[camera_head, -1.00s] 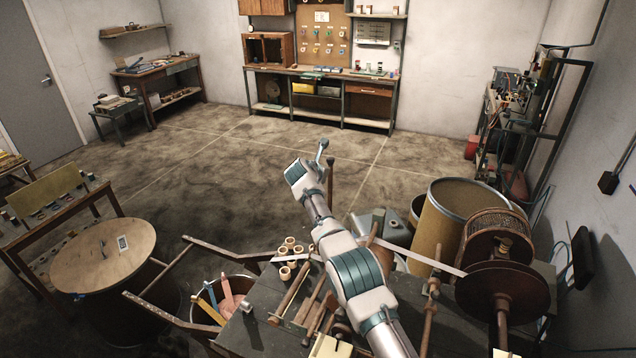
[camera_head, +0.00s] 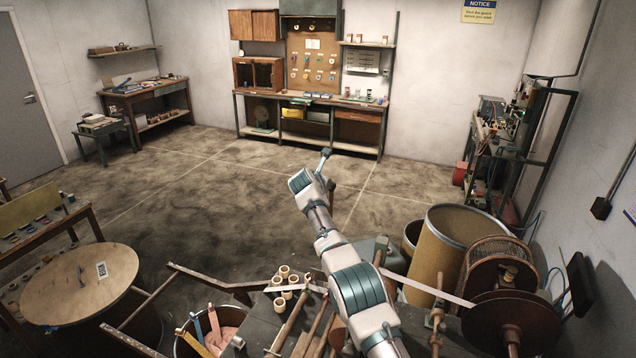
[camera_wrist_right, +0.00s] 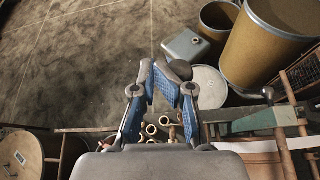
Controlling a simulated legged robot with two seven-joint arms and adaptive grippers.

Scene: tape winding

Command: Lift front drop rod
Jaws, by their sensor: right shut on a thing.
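My right gripper (camera_head: 322,165) is at the end of my grey arm, out past the bench's far edge in the head view. In the right wrist view its blue-padded fingers (camera_wrist_right: 165,75) are closed together at the tips. A dark round knob (camera_wrist_right: 180,69) shows right at the fingertips. It looks like the top of the drop rod. A short stretch of brown rod (camera_head: 331,187) shows beside the gripper in the head view. The rod's lower part is hidden by my arm. My left gripper is not in view.
A spool (camera_head: 512,328) with pale tape stands at the right. Other upright rods (camera_head: 437,318) stand on the bench beside it. Cardboard drums (camera_head: 447,250) are behind. Small rolls (camera_head: 284,278) lie left of my arm. A round-topped drum (camera_head: 65,285) is at the left. The floor beyond is clear.

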